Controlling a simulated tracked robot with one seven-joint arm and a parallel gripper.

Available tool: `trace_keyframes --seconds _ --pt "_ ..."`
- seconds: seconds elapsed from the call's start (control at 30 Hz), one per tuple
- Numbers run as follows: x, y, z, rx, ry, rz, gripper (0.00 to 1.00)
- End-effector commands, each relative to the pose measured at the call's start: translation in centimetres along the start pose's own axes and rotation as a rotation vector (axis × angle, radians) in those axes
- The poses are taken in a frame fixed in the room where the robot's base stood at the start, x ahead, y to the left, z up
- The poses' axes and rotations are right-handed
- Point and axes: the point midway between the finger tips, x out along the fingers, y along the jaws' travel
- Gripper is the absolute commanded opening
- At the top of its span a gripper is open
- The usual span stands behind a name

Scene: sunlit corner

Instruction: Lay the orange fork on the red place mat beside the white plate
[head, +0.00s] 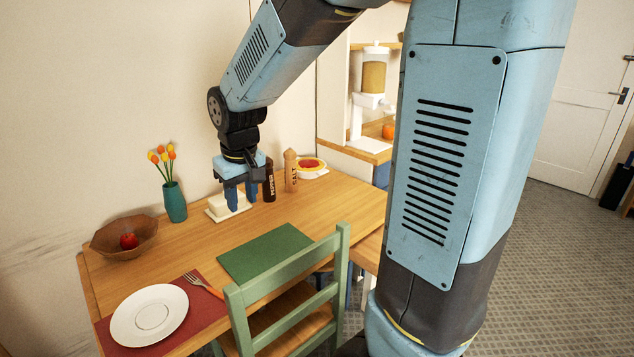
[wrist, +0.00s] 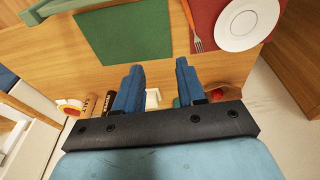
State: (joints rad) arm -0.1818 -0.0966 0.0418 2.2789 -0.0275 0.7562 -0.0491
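The orange-handled fork (head: 206,287) lies at the right edge of the red place mat (head: 205,313), beside the white plate (head: 150,315). Its tines point toward the wall. In the wrist view the fork (wrist: 192,27) lies along the mat's left edge, apart from the plate (wrist: 247,22). I cannot tell whether all of the handle is on the mat (wrist: 207,12). My gripper (head: 241,203) is open and empty, pointing down near the back of the table, away from the fork. Its two spread fingers show in the wrist view (wrist: 159,67).
A white dish (head: 215,209) stands behind my fingers. Pepper (head: 269,182) and salt (head: 291,172) mills stand beside them. A teal vase (head: 175,203) and a wooden bowl (head: 110,240) are at left. A green mat (head: 265,253) lies mid-table; a green chair (head: 290,272) stands in front.

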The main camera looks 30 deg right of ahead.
Motion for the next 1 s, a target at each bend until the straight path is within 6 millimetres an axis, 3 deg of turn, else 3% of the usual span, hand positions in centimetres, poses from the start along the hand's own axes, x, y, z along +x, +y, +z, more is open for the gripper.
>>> trace_keyframes --seconds 0.2,0.5,0.8,1.0 --pt "-5.1 1.8 4.1 0.078 0.078 0.019 0.40" --pt "-10.1 3.2 10.5 0.179 0.179 0.043 0.40" --pt "-12.8 3.6 16.1 0.264 0.262 0.060 0.40" --pt "-13.3 3.9 17.7 0.283 0.283 0.064 0.44"
